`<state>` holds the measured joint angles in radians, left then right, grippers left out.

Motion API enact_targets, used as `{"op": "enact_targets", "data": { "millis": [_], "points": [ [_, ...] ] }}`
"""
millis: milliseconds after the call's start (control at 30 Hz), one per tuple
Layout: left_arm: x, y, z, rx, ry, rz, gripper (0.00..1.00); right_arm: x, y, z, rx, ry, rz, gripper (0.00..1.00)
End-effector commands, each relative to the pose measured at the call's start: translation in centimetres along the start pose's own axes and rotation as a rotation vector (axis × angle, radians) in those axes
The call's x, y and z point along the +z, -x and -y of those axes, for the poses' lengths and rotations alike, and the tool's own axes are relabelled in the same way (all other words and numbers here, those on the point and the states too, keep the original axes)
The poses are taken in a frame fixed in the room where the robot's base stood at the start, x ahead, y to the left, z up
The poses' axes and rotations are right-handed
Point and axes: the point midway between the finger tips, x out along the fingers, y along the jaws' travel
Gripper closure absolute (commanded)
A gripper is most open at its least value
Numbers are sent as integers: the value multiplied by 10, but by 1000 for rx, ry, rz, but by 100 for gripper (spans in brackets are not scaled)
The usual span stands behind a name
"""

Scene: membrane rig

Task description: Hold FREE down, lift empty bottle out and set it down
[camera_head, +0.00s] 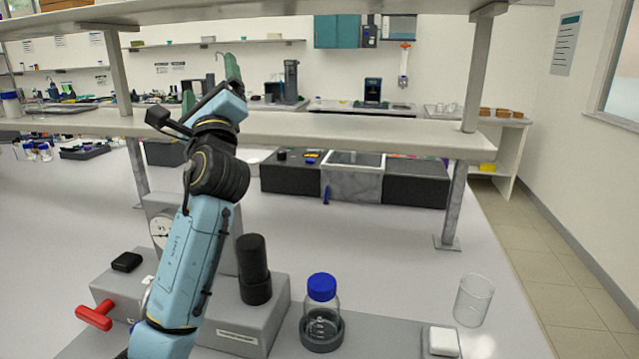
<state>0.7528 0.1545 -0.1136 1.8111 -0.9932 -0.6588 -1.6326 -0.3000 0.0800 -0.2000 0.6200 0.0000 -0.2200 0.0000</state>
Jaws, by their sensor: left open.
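A clear bottle with a blue cap (321,287) stands upright in a dark grey ring holder (322,341) at bottom centre. It looks empty, though its base is partly hidden by the ring. The grey rig (272,300) carries a black cylinder (254,268), a black block (127,262), a red T-handle (96,317) and a round gauge (160,231). I cannot read the word FREE on any of them. My left gripper (210,86) is raised at upper left, open and empty, well above and away from the bottle. My left arm hides part of the rig. My right gripper is out of view.
A glass beaker (474,300) stands right of the bottle. A white pad on a small base (443,341) lies at the bottom. A shelf (370,135) with metal posts crosses above the bench. The bench (370,240) behind the bottle is clear.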

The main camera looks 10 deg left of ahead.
Motion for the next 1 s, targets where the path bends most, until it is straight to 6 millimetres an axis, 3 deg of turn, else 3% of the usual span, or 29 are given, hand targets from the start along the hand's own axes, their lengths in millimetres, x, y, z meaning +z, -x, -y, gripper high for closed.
{"op": "enact_targets", "data": {
  "millis": [33,200,367,500,700,800,1000],
  "points": [
    [-27,20,4,13,-44,-66,12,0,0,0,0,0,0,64],
    [-101,89,10,49,-205,-280,12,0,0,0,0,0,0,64],
    [-159,165,10,54,-357,-494,12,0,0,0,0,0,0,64],
    [-198,238,1,37,-480,-688,12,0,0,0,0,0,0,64],
    [-229,327,-25,6,-599,-928,12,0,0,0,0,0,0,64],
    [-235,357,-36,-2,-633,-1007,12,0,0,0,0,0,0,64],
    [-242,381,-47,-9,-661,-1079,12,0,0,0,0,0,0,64]
  ]
}}
